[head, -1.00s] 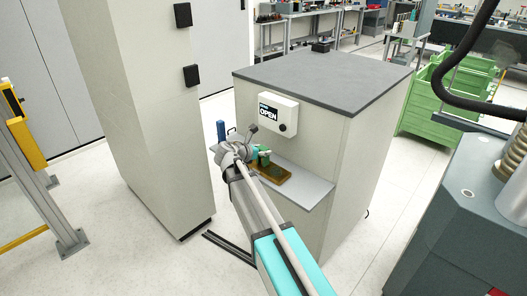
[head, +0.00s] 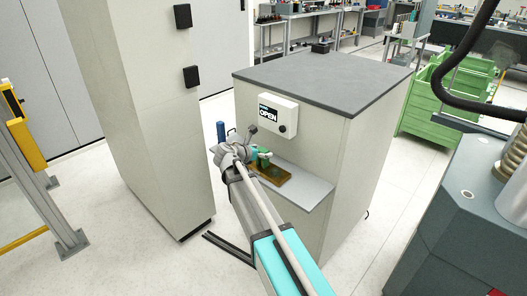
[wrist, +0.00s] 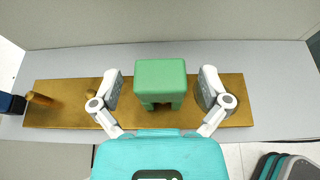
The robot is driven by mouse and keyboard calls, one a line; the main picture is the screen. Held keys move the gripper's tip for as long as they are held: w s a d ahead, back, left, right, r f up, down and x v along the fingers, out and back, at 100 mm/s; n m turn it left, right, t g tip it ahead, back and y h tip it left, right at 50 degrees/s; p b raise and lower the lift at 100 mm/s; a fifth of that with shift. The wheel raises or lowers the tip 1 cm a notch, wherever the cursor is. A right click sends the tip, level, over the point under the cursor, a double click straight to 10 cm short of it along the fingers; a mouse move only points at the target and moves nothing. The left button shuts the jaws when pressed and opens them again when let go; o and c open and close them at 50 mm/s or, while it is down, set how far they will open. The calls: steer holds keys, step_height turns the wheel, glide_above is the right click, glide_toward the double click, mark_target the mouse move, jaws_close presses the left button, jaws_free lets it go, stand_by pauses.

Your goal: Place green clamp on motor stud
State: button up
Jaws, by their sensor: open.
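The green clamp (wrist: 161,82) sits over the brass-coloured board (wrist: 60,93) in the wrist view, upright with its legs toward me. My gripper (wrist: 162,90) is open, with one finger on each side of the clamp and a gap to both. In the head view the clamp (head: 264,157) shows beside my gripper (head: 240,150) at the shelf, partly hidden by the arm. No part that I can identify as the motor stud shows; a brass peg (wrist: 40,98) stands on the board's left end.
The board lies on a grey shelf (head: 310,189) against a cabinet (head: 290,75) with an OPEN display (head: 268,113). A blue object (wrist: 10,103) stands left of the board. A tall cabinet (head: 130,110) is close on the left.

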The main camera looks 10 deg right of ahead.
steer(key=p+v, duration=0.4)
steer(key=v, duration=0.7)
steer(key=shift+s+a+r, duration=0.15)
steer(key=shift+a, duration=0.2)
steer(key=s+d+f+m+g+y, duration=0.2)
steer(key=s+d+f+m+y, duration=0.1)
steer(key=s+m, duration=0.4)
steer(key=s+d+f+m+g+y, duration=0.3)
steer(key=s+f+m+y, duration=0.1)
steer(key=s+m, duration=0.4)
steer(key=s+d+f+m+g+y, duration=0.3)
steer(key=s+m, duration=0.4)
steer(key=m, duration=0.3)
steer(key=shift+s+d+f+y, duration=0.3)
steer(key=shift+f+y, duration=0.1)
steer(key=shift+f, duration=0.4)
